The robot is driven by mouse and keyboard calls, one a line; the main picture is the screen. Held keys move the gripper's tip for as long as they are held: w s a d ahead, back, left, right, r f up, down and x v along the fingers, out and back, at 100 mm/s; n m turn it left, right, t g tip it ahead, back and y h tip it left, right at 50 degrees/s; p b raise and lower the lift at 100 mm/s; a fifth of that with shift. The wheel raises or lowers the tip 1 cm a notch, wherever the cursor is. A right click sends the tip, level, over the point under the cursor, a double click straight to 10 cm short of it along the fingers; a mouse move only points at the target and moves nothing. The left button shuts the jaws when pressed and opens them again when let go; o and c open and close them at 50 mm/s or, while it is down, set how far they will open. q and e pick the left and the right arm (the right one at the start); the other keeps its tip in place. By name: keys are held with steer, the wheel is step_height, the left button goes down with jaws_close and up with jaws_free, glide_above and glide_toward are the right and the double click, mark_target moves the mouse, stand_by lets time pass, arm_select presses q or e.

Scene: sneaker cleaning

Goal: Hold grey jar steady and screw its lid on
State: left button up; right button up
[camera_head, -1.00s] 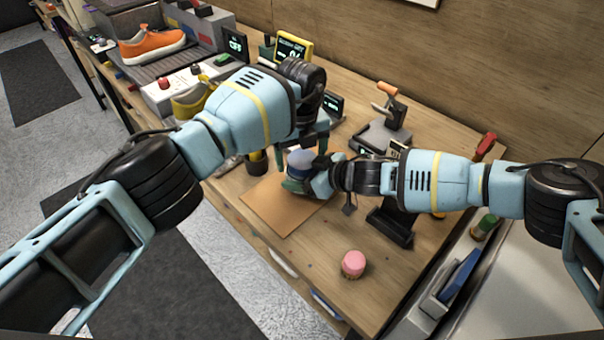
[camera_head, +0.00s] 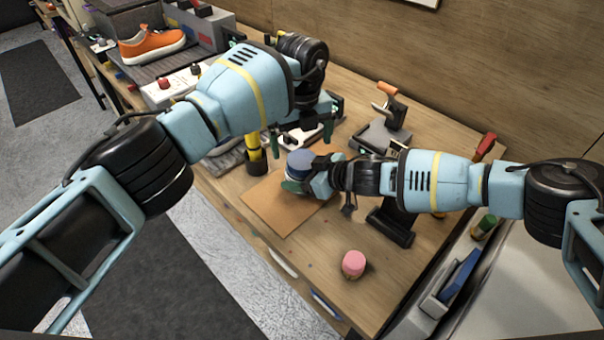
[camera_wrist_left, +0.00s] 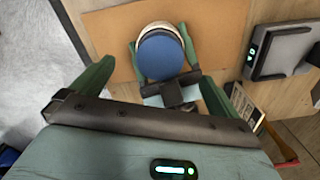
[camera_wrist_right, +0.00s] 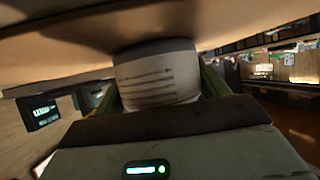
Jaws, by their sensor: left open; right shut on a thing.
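The grey jar (camera_wrist_right: 158,80) stands on the tan board, its printed side filling the middle of the right wrist view. A dark blue lid (camera_head: 301,163) sits on top of it; it also shows from above in the left wrist view (camera_wrist_left: 160,57). I cannot tell how tightly the lid is seated. My right gripper (camera_head: 301,184) is shut on the jar's body, with its green fingers on either side of it. My left gripper (camera_head: 303,137) is open and empty above the jar, its fingers apart from the lid.
The tan board (camera_head: 272,207) lies under the jar. A pink cylinder (camera_head: 353,264) stands near the table's front edge. A dark stand with an orange handle (camera_head: 387,88) is behind the right arm. A yellow-and-black item (camera_head: 255,155) stands left of the jar. An orange sneaker (camera_head: 152,47) is far left.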

arm_select(q)
step_height(320, 180, up, 12)
stand_by(0.6)
arm_select(e)
steer(key=o, duration=2)
steer(key=shift+c, duration=0.2)
steer(key=p+v, duration=0.1)
steer(key=v, duration=0.5)
steer(key=shift+s+d+r, duration=0.1)
steer(key=shift+d+r, duration=0.1)
steer(key=shift+r, duration=0.05)
arm_select(q)
steer(key=shift+t, duration=0.3)
steer(key=shift+s+r, duration=0.15)
steer(key=shift+r, duration=0.95)
steer(key=shift+s+r, duration=0.1)
steer(key=shift+r, duration=0.95)
arm_select(e)
steer(key=shift+s+d+r, duration=0.2)
steer(key=shift+s+d, duration=0.15)
steer(key=shift+d, duration=0.1)
